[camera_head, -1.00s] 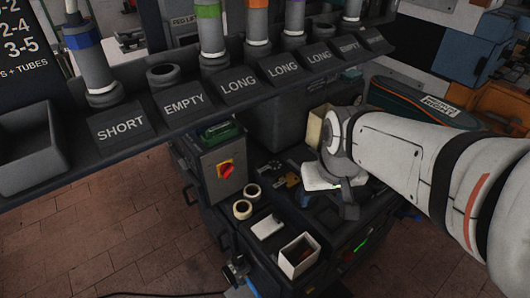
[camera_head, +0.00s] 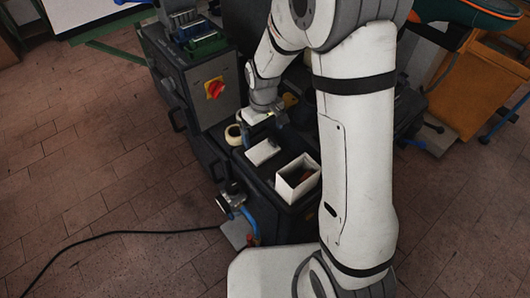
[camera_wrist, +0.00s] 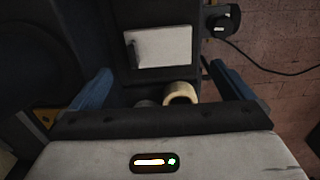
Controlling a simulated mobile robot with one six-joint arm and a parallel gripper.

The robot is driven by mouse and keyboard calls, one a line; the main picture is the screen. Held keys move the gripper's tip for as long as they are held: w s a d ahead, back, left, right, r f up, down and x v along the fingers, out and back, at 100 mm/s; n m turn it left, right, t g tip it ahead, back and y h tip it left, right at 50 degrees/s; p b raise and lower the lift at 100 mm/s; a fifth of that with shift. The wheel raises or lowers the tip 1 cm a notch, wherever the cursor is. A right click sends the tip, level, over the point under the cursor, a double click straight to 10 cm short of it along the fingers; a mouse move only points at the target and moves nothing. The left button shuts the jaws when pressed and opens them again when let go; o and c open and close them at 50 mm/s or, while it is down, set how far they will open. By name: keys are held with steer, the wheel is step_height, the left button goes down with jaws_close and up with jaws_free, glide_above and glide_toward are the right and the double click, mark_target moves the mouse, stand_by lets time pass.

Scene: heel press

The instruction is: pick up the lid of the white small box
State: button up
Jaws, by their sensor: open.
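The white lid (camera_head: 263,151) lies flat on the dark machine top, apart from the white small box (camera_head: 298,181). The box stands open to its right, with something brownish inside. My gripper (camera_head: 264,126) is just behind the lid in the head view, partly hidden by my arm. In the wrist view the lid (camera_wrist: 162,47) is a pale rectangle ahead, with a dark mark at its left edge. My gripper (camera_wrist: 162,70) is open there, its two blue fingers wide apart and nothing between the tips. The lid is beyond the fingertips, not touched.
A cream tape roll (camera_wrist: 180,93) lies close below the gripper; a roll (camera_head: 233,134) also shows left of it in the head view. A grey control box with a red knob (camera_head: 214,88) stands at the left. A black cable (camera_head: 130,232) crosses the brick floor.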

mark_target(262, 149)
steer(key=f, duration=0.2)
steer(key=f+b, duration=0.1)
steer(key=f, duration=0.2)
steer(key=w+f, duration=0.1)
steer(key=f, duration=0.2)
steer(key=shift+a+f, duration=0.2)
steer(key=shift+f, duration=0.05)
steer(key=shift+c, duration=0.4)
steer(key=c, duration=0.4)
steer(key=shift+r, duration=0.1)
